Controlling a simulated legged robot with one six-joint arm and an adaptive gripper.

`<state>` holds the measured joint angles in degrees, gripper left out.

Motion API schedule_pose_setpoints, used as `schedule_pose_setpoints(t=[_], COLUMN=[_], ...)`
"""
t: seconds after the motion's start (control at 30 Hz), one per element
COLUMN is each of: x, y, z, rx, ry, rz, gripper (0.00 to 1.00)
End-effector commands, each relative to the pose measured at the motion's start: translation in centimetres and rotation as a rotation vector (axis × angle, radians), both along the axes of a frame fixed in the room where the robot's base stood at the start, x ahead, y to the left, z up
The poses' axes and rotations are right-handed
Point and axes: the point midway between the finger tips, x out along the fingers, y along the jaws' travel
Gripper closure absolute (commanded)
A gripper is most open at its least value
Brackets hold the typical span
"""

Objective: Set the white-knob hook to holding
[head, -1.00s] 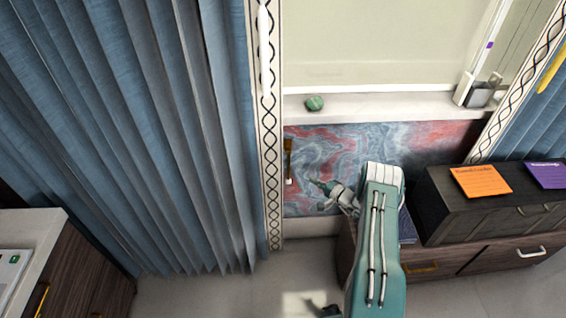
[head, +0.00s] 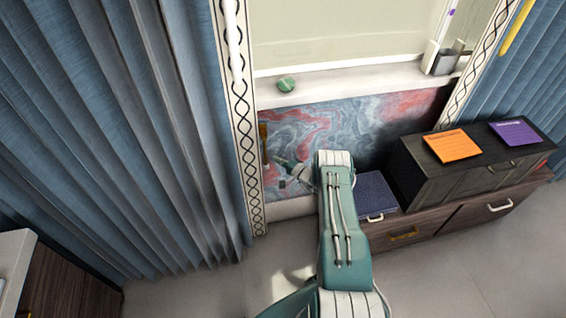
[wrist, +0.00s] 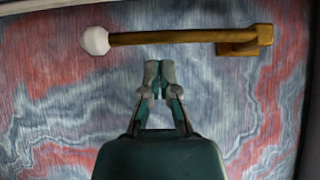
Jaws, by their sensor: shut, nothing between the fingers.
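The white-knob hook (head: 263,140) is a brass bar on the marbled wall panel, beside the left curtain's trim. In the head view it points down from its upper end. The wrist view shows the bar (wrist: 175,38) running sideways from a brass bracket (wrist: 245,45) to a white faceted knob (wrist: 96,41). My gripper (wrist: 159,66) is shut and empty. Its tips appear just below the bar in the wrist view, nearer the knob than the bracket; I cannot tell whether they touch it. In the head view my gripper (head: 280,161) is right of the hook's lower part.
A white sill with a green stone (head: 286,85) lies above the panel. A blue curtain (head: 110,130) hangs left.

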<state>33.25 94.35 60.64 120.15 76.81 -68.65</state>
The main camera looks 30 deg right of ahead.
Motion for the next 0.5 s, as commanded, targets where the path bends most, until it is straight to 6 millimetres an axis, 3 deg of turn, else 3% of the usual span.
schedule_pose_setpoints(t=[0.2, 0.5], x=[3.3, 4.6], y=[1.4, 2.0], z=[-0.1, 0.0], rx=[0.0, 0.0], ry=[-0.001, 0.0], rz=[0.0, -0.001], gripper=[1.0, 1.0])
